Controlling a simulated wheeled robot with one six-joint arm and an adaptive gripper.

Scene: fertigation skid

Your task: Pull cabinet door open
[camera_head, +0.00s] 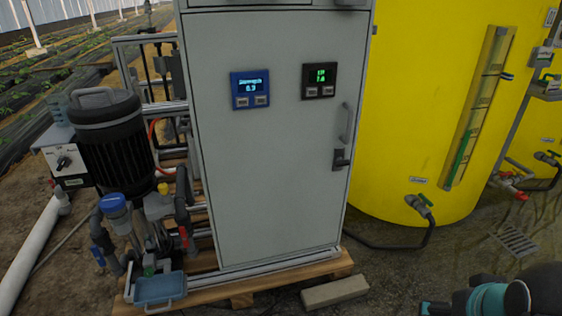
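The grey cabinet door (262,185) faces me in the middle of the view and looks shut. It carries a blue display panel (250,89) and a black display panel (319,80). A vertical grey pull handle (346,122) sits near the door's right edge. A dark latch handle (341,159) is just below it. Part of my arm shows at the bottom right corner, apart from the door. My gripper's fingers cannot be made out in this view.
A large yellow tank (417,120) with a valve and hose stands right of the cabinet. A pump (110,145) and piping stand at left. A wooden pallet (243,288) lies under the cabinet, with a loose block (335,292) in front. Ground at lower right looks wet.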

